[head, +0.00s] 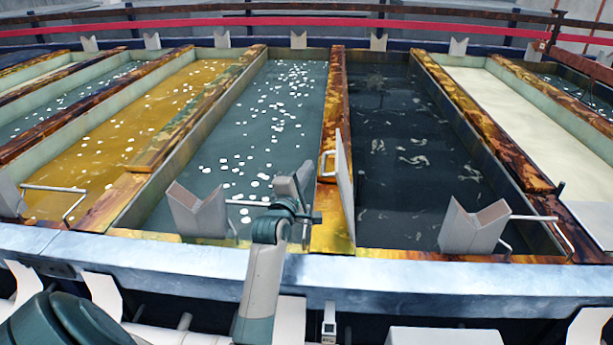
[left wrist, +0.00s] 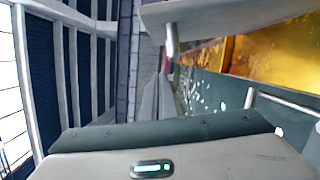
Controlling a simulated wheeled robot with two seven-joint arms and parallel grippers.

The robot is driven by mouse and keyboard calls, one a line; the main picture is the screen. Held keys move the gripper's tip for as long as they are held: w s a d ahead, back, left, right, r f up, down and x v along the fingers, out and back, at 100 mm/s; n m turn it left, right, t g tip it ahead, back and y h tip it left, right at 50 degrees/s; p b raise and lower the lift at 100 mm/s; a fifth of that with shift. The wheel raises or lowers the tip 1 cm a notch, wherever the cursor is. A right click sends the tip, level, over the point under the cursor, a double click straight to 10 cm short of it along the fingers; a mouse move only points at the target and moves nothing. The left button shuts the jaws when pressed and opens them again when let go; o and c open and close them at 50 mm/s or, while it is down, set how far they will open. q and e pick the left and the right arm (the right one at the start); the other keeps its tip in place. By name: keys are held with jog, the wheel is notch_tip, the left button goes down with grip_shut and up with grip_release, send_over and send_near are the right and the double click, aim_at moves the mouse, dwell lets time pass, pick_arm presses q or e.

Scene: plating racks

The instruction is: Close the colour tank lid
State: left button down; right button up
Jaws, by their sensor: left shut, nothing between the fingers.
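The lid (head: 344,185), a pale thin panel, stands nearly upright at the left edge of the dark tank (head: 405,150); I take this as the colour tank. A bar handle (head: 324,164) is on the lid's left side. My left gripper (head: 303,188) is shut and empty, just left of the lid, over the front of the teal tank. I see no clear contact with the lid. In the left wrist view, a pale panel with a metal bar (left wrist: 170,40) crosses the top; I cannot tell whether it is the lid. My right gripper is not in view.
The teal tank (head: 265,130) with white flecks lies left of the dark one, then a yellow tank (head: 120,130). A cream-coloured tank (head: 530,130) is to the right. V-shaped brackets (head: 198,212) (head: 473,228) stand at the front rim (head: 400,275). The dark tank's top is uncovered.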

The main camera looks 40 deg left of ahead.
aim_at(324, 160)
pick_arm(q)
jog(key=w+b, duration=0.1)
jog(key=w, duration=0.1)
jog(key=w+b, duration=0.1)
jog(key=w, duration=0.2)
jog(key=w+r+b, duration=0.1)
jog(key=w+b, duration=0.1)
jog(key=w, duration=0.1)
jog(key=shift+w+d, duration=0.1)
jog(key=shift+w, duration=0.15)
jog(key=shift+w+d+r, duration=0.15)
jog(key=shift+w+d, duration=0.1)
jog(key=shift+d, duration=0.2)
